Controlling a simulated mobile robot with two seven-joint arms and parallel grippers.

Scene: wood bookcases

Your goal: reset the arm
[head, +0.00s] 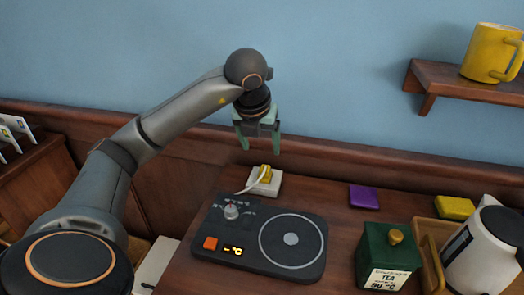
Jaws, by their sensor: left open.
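My left arm comes in from the left, bends at its elbow and wrist, and its left gripper (258,143) points down. The two green fingers are apart with nothing between them. The gripper hangs in the air above the back of the wooden counter, in front of the blue wall. My right gripper does not show in the head view.
Below stands a dark hot plate (216,262) with an orange button, and behind it a white socket (270,186) with a yellow plug. To the right are a purple block (363,197), green tea tin (375,250), white kettle (478,262), and wall shelf (440,80) with yellow mug (487,54).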

